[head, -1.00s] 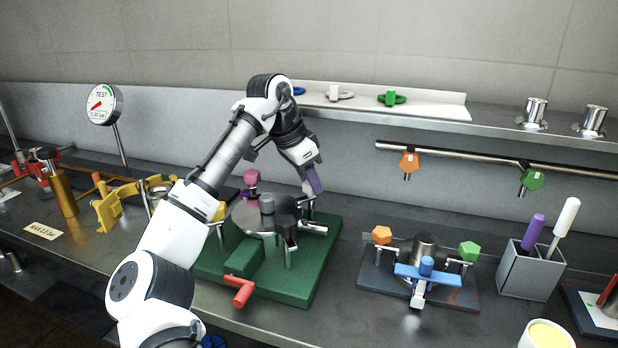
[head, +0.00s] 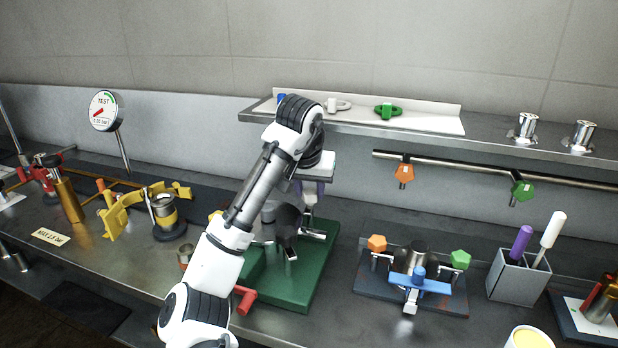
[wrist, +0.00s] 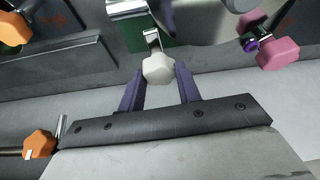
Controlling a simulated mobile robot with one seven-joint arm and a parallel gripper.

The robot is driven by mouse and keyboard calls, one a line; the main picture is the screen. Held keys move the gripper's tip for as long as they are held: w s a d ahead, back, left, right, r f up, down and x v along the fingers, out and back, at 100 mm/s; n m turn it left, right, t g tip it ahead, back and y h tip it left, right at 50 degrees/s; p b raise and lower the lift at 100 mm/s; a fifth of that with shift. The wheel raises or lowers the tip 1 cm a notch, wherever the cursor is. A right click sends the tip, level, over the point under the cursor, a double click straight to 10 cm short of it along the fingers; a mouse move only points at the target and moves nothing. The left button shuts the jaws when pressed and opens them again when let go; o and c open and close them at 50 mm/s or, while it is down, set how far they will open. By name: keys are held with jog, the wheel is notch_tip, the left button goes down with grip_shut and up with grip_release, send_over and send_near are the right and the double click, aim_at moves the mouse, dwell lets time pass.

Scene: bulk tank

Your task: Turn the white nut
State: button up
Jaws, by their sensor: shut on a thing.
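The white nut (wrist: 158,70) is a faceted knob on a short metal stem in the wrist view. It sits between the two purple fingers of my gripper (wrist: 160,78), which are shut on it near their tips. In the head view my gripper (head: 309,190) is over the back right of the green base (head: 300,283), fingers pointing down. My arm covers much of the round metal fixture (head: 287,220) on that base, and the nut is hard to make out there.
A pink knob (wrist: 278,52) is beside the nut in the wrist view. A shelf (head: 350,127) with an upright edge runs behind the arm. To the right stand a small stand with a blue handle (head: 420,286) and a grey tool holder (head: 510,280). Bare bench lies between the bases.

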jog(key=n+p, duration=0.1)
jog(key=p, duration=0.1)
jog(key=r+n+y+p, duration=0.1)
jog(key=p, duration=0.1)
jog(key=shift+d+n+p, duration=0.1)
jog(key=shift+n+p, duration=0.2)
jog(key=shift+n, duration=0.1)
jog(key=n+y+p, duration=0.1)
jog(key=n+p, duration=0.2)
jog(key=p, duration=0.3)
jog(key=shift+d+f+n+y, duration=0.1)
jog(key=shift+n+y, duration=0.2)
jog(key=n, duration=0.1)
jog(key=n+y+p, duration=0.1)
jog(key=shift+w+f+n+g+p, duration=0.1)
jog(key=shift+f+n+g+p, duration=0.15)
jog(key=shift+n+g+p, duration=0.05)
jog(key=n+g+y, duration=0.1)
jog(key=n, duration=0.3)
jog(key=shift+d+f, duration=0.1)
jog(key=shift+f, duration=0.05)
jog(key=shift+n, duration=0.3)
jog(key=o, duration=1)
jog(key=shift+c, duration=0.2)
